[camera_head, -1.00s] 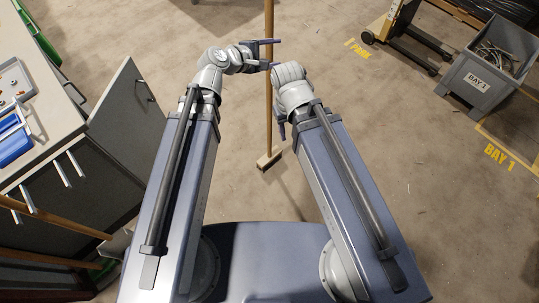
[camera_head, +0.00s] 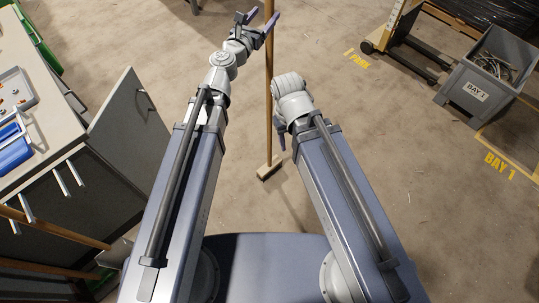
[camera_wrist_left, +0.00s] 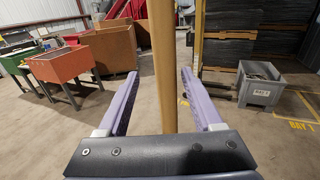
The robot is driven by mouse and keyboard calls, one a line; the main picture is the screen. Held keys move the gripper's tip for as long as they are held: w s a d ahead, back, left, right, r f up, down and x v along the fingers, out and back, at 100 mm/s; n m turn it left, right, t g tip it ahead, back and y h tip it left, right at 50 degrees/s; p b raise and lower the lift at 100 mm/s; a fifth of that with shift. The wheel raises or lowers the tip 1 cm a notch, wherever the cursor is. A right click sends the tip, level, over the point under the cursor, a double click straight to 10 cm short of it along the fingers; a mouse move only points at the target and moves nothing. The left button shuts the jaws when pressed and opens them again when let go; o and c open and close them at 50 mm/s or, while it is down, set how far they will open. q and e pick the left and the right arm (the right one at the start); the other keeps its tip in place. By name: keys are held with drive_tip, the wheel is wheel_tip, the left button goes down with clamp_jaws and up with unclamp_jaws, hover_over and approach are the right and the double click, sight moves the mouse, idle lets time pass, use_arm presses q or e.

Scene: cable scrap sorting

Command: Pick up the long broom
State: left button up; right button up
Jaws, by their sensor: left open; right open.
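The long broom stands upright, its wooden handle (camera_head: 269,90) rising from a head (camera_head: 268,169) on the floor between my arms. My left gripper (camera_head: 263,19) is open high on the handle. In the left wrist view, the handle (camera_wrist_left: 164,60) shows between the two spread purple fingers of this gripper (camera_wrist_left: 160,74), with a gap on each side. My right gripper (camera_head: 281,141) is open and empty, lower down and just right of the handle. It is partly hidden by its own wrist.
A workbench (camera_head: 60,125) with trays and an open cabinet door (camera_head: 130,115) is at left. A shorter wooden pole (camera_head: 55,230) leans low at left. A grey BAY 1 bin (camera_head: 470,90) and a pallet truck (camera_head: 405,40) are at right. The floor around the broom is clear.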

use_arm(q)
drive_tip(key=x, duration=0.5)
drive_tip(key=shift+w+d+r, duration=0.1)
drive_tip(key=shift+d+r, duration=0.15)
drive_tip(key=shift+d, duration=0.15)
clamp_jaws()
drive_tip(key=shift+p, duration=0.3)
idle(0.9)
